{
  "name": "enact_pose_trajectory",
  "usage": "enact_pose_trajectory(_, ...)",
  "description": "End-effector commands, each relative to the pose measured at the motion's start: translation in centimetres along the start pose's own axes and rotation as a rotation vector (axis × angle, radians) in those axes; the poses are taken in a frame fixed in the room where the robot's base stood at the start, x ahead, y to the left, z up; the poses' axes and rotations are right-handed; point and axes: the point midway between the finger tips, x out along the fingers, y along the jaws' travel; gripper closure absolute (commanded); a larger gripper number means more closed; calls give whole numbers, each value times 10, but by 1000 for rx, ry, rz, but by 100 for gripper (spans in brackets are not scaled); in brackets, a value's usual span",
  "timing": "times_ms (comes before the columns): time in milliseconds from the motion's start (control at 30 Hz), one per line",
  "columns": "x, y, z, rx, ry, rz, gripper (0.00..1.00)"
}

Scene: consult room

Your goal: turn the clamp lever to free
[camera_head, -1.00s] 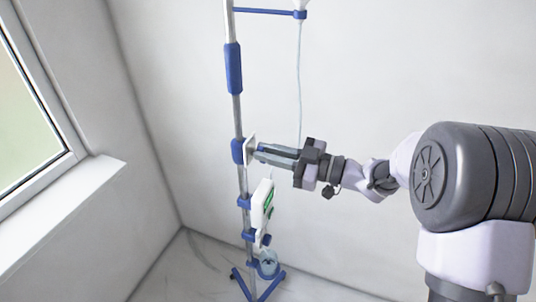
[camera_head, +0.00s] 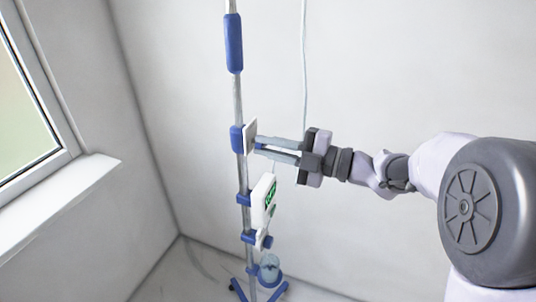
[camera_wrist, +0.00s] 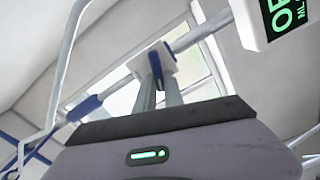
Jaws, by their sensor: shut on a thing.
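The drip stand's pole (camera_head: 238,105) stands upright at the centre of the head view. A blue clamp (camera_head: 237,139) with a white plate (camera_head: 250,136) is fixed around it. The small blue clamp lever (camera_wrist: 164,62) stands out from the white plate (camera_wrist: 149,63) in the wrist view. My gripper (camera_head: 259,146) reaches in from the right, and its fingertips (camera_wrist: 160,75) are shut on the lever, close to the plate. The fingers partly hide the lever, and its exact angle is hard to tell.
A white pump with a green display (camera_head: 263,201) hangs on the pole just below my gripper; it also shows in the wrist view (camera_wrist: 285,18). A thin tube (camera_head: 304,70) hangs behind my gripper. A window sill (camera_head: 60,195) is at the left.

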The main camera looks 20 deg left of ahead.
Motion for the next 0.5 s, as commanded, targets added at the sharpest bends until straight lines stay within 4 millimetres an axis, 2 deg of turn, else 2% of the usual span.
enact_pose_trajectory(33, 0, -6, 2, -37, 1, -1, 100)
enact_pose_trajectory(500, 0, -7, 2, -306, -1, 0, 100)
